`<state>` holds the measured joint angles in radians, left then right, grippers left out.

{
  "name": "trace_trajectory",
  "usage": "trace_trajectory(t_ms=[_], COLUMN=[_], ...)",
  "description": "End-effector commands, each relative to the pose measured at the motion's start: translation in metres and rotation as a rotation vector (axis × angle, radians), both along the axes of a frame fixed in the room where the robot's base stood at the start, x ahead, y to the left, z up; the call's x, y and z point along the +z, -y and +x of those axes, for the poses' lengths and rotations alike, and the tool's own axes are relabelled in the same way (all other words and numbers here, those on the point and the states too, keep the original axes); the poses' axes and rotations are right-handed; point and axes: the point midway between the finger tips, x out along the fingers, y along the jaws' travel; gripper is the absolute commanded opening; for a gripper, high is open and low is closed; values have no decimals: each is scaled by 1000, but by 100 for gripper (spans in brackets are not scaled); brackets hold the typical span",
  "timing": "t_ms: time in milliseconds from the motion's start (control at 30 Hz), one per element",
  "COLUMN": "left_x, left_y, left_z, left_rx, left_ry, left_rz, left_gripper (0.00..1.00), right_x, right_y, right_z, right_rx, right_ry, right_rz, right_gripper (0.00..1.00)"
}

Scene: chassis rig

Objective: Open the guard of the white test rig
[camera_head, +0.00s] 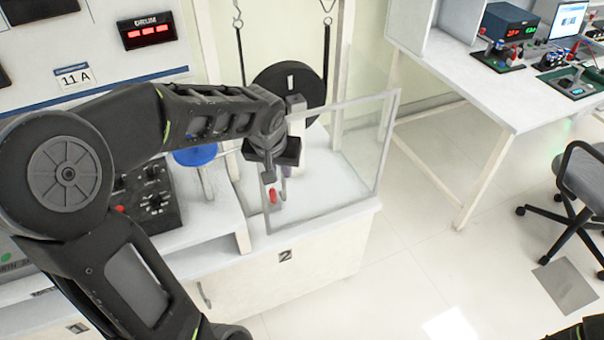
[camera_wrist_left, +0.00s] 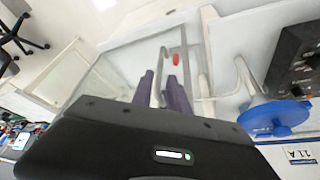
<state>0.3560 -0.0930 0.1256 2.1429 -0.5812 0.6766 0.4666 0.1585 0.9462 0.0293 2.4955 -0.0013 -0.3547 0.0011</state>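The white test rig (camera_head: 311,244) stands in the middle of the head view. Its guard (camera_head: 343,150) is a clear-panelled box with a pale frame around a white deck, also seen in the wrist view (camera_wrist_left: 112,78). A red piece (camera_head: 273,195) sits at the guard's near left, and shows beside a slim grey bar (camera_wrist_left: 163,60) in the wrist view (camera_wrist_left: 176,60). My left gripper (camera_head: 276,178) is over this corner. Its two dark purple fingers (camera_wrist_left: 163,84) stand on either side of the bar, with what look like narrow gaps. Contact is unclear.
A black disc (camera_head: 290,88) stands behind the guard. A blue round part (camera_head: 195,155) and a black knob box (camera_head: 150,200) lie left of it. A bench with instruments (camera_head: 480,88) and a chair (camera_head: 582,180) are at the right. The floor between is clear.

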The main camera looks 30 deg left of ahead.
Motion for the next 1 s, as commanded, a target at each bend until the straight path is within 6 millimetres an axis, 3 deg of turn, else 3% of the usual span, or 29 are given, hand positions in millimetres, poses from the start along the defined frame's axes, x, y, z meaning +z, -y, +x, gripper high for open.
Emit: trace_trajectory(t_ms=[367,800,1000], left_x=[-5,-61,-73], left_y=[0,-7,-10], left_z=[2,23,28], left_rx=[-2,-3,-2], left_ry=[0,-3,0], left_rz=[-2,-3,-3], left_gripper=[20,20,20], right_x=[0,0,0], right_y=[0,0,0], right_z=[0,0,0], right_rx=[0,0,0], right_ry=[0,0,0], right_rz=[0,0,0], right_gripper=[38,38,38])
